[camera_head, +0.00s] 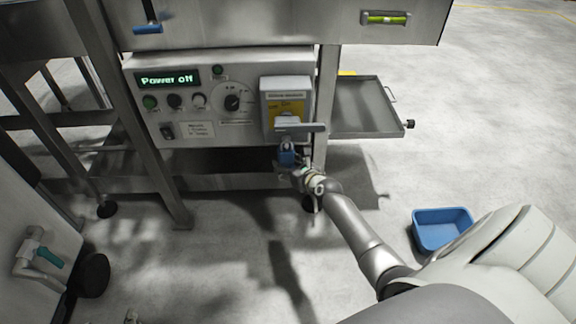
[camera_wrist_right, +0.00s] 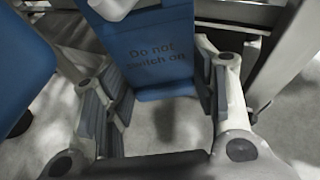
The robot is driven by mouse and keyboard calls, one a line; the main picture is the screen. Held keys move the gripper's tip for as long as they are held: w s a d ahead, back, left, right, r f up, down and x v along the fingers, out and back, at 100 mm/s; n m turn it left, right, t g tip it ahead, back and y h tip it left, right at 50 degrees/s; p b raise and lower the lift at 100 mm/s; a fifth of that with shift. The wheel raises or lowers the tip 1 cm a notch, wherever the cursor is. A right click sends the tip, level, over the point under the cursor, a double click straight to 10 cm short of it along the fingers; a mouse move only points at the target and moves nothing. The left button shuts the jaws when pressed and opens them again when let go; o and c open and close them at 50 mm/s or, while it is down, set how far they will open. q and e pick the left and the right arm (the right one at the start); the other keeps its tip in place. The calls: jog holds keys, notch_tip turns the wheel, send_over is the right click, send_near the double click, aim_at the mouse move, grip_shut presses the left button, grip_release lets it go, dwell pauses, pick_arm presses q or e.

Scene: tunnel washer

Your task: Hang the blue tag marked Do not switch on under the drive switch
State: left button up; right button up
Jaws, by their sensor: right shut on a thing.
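The blue tag (camera_head: 287,157) is upright just below the grey bar at the foot of the drive switch (camera_head: 284,88), a box with a yellow plate on the right of the control panel. The right wrist view shows the tag (camera_wrist_right: 150,80) from close up, with the words "Do not switch on" facing me. My right gripper (camera_head: 288,168) is shut on the tag; its fingers (camera_wrist_right: 165,95) stand at the tag's left and right sides. The tag's top is cut off in the wrist view, so I cannot tell whether it hangs on anything.
The control panel (camera_head: 215,127) has a lit "Power off" display (camera_head: 167,79), buttons and a dial. A grey tray (camera_head: 362,130) sticks out to its right. A blue bin (camera_head: 441,247) stands on the floor near my right arm. A frame leg (camera_head: 326,110) stands beside the switch.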

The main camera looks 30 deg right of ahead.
jog(key=shift+w+f, duration=0.15)
pick_arm(q)
jog(key=shift+w+d+r+t+h+b, duration=0.15)
jog(key=shift+w+d+r+t, duration=0.15)
jog(key=shift+w+r+t, duration=0.25)
jog(key=shift+w+d+r+t+h+b, duration=0.15)
jog(key=shift+w+d+r+t, duration=0.1)
jog(key=shift+w+r+t, duration=0.3)
pick_arm(e)
jog(key=shift+w+d+f, duration=0.1)
jog(key=shift+d+f, duration=0.05)
jog(key=shift+f, duration=0.05)
pick_arm(q)
jog(key=shift+w+a, duration=0.1)
pick_arm(e)
jog(key=o, duration=1)
jog(key=shift+c, duration=0.2)
pick_arm(q)
jog(key=shift+r, duration=0.15)
pick_arm(e)
jog(key=v, duration=1.2)
jog(key=shift+d, duration=0.1)
